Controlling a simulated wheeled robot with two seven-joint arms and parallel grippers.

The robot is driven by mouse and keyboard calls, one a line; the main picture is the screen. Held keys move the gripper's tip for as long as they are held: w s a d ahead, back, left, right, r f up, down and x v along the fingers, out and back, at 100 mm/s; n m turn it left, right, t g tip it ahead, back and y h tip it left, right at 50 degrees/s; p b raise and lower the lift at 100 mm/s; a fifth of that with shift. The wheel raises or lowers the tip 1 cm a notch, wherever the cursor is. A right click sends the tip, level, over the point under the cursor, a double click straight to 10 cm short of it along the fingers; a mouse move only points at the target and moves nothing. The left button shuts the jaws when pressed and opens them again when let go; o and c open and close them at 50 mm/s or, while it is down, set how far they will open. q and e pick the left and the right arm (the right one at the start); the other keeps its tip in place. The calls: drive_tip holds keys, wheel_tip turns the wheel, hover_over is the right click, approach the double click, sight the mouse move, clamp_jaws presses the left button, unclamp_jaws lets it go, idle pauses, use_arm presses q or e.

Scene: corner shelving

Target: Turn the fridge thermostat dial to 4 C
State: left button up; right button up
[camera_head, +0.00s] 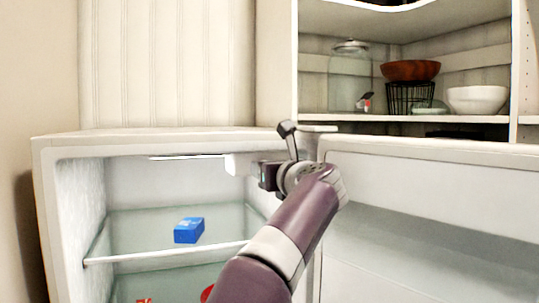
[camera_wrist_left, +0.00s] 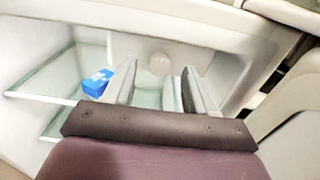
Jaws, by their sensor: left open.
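The open fridge (camera_head: 62,146) fills the lower part of the head view. A white block (camera_head: 238,164), perhaps the thermostat housing, hangs under its ceiling. In the left wrist view a round, pale knob (camera_wrist_left: 159,62), which looks like the thermostat dial, shows on the inner wall. Its markings are too blurred to read. My left gripper (camera_wrist_left: 158,82) is open, with one finger on each side of the knob in the picture; I cannot tell if they touch it. In the head view my left arm hides the knob. My right gripper is not in view.
A blue box (camera_head: 189,230) lies on the glass shelf (camera_head: 128,218); red items (camera_head: 207,292) sit below. The fridge door (camera_head: 424,178) stands open at the right. Above are shelves with a glass jar (camera_head: 349,75), a wooden bowl (camera_head: 410,70) and a white bowl (camera_head: 477,99).

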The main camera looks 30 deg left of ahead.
use_arm(q)
drive_tip(key=shift+x, duration=0.95)
drive_tip(key=shift+s+a, duration=0.1)
drive_tip(key=c, duration=1)
drive_tip(key=shift+c, duration=0.2)
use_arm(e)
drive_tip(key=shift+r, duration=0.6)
